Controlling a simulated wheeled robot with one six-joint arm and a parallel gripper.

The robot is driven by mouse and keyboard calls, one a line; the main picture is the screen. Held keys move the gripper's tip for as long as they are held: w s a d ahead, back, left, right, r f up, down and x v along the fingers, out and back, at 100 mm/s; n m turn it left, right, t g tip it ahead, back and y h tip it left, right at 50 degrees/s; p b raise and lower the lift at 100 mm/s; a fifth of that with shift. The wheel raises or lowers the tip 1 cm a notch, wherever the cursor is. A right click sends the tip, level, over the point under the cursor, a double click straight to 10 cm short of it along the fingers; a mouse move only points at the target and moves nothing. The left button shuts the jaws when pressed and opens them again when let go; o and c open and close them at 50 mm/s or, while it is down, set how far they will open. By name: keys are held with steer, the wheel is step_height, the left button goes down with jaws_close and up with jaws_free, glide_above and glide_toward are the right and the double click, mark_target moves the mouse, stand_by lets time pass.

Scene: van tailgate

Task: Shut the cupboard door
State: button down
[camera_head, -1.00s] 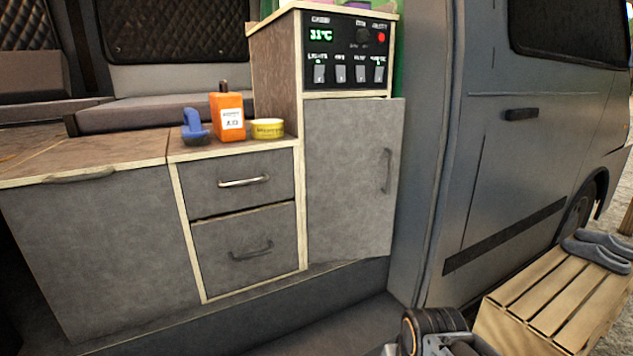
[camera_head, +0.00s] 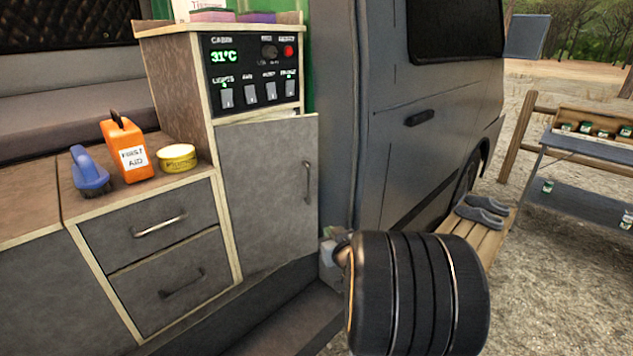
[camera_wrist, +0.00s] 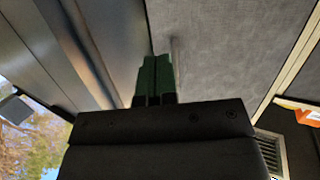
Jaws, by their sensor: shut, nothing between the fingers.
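The grey cupboard door (camera_head: 262,195) is under the control panel, with a dark upright handle (camera_head: 307,182) near its right edge. It stands a little ajar, its right side swung out past the panel above and a gap showing along its top. In the wrist view the grey door face (camera_wrist: 240,45) fills the upper middle and right. My gripper (camera_wrist: 156,62) shows there as two green fingers, shut and empty, in front of the door near its edge. I cannot tell whether they touch it. My arm hides the gripper in the head view.
The control panel (camera_head: 252,75) sits above the door. A slatted bench (camera_head: 475,235) with slippers (camera_head: 481,211) stands right.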

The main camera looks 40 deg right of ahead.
step_height(320, 180, up, 3)
steer(key=s+d+t+y+p, duration=0.1)
steer(key=d+t+p, duration=0.1)
steer(key=b, duration=0.1)
glide_toward(312, 195)
steer(key=shift+t, duration=0.3)
steer(key=w, duration=0.2)
steer(key=w+d, duration=0.1)
steer(key=w, duration=0.4)
steer(key=shift+w+d+f, duration=0.15)
steer(key=shift+w+d, duration=0.05)
steer(key=shift+d, duration=0.05)
